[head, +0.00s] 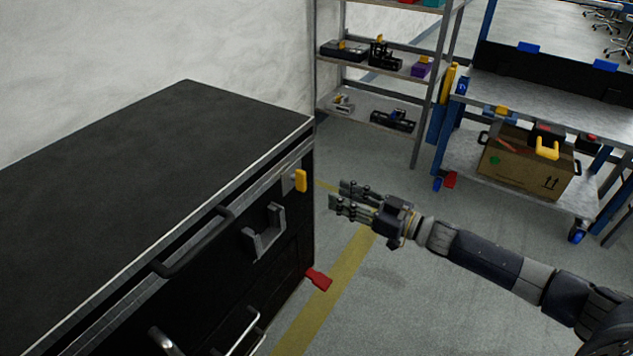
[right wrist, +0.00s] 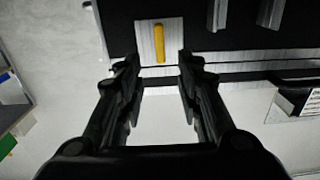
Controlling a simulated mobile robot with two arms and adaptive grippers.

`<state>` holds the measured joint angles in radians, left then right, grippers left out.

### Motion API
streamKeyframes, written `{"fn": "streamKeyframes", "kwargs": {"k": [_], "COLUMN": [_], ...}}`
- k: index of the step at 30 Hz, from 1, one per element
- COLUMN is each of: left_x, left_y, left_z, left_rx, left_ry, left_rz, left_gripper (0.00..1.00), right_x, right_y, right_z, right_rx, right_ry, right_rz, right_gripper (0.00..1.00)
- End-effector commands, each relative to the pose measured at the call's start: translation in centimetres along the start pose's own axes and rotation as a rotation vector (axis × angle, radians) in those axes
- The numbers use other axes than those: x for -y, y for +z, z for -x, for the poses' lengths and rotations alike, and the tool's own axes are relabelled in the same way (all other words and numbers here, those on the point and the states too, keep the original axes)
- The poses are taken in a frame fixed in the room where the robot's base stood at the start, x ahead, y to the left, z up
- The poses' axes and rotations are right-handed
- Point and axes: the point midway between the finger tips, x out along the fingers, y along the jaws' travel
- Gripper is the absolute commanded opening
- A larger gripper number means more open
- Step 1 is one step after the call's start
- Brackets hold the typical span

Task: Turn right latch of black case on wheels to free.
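The black case (head: 160,150) stands at the left in the head view, its flat dark lid edged with metal. A yellow latch (head: 300,181) sits near the right end of its front, just under the lid edge. In the right wrist view the yellow latch (right wrist: 159,43) lies lengthwise along the view on a pale plate, ahead of and between the fingers. My right gripper (head: 336,197) is open and empty, apart from the latch, to its right in the head view. It also shows in the right wrist view (right wrist: 157,60). My left gripper is not in view.
A shelf (head: 390,70) stands behind. A workbench (head: 540,120) with a cardboard box (head: 527,165) is at the right. The floor around my right gripper is clear.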

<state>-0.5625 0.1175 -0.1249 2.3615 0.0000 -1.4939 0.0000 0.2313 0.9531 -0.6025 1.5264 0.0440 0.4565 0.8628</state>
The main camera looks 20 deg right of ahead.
Motion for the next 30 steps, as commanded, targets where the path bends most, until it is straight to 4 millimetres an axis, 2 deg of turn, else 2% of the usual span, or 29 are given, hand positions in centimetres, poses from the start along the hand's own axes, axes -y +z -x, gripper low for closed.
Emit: {"fn": "streamKeyframes", "kwargs": {"k": [9, 16, 22, 30], "left_x": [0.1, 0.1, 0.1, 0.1], "left_y": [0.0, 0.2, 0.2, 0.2], "left_z": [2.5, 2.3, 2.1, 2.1], "left_rx": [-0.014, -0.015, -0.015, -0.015], "left_ry": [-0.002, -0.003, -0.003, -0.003], "left_rz": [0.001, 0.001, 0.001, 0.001], "left_gripper": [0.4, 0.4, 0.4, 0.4], "right_x": [-0.1, -0.1, -0.1, -0.1], "right_y": [-0.1, 0.1, 0.1, 0.1], "right_z": [-5.2, -8.6, -10.0, -10.1], "right_rx": [-0.003, -0.001, 0.001, 0.002], "right_ry": [0.002, 0.003, 0.003, 0.003], "right_rz": [0.002, 0.001, 0.002, 0.001], "right_gripper": [0.33, 0.33, 0.33, 0.33]}}
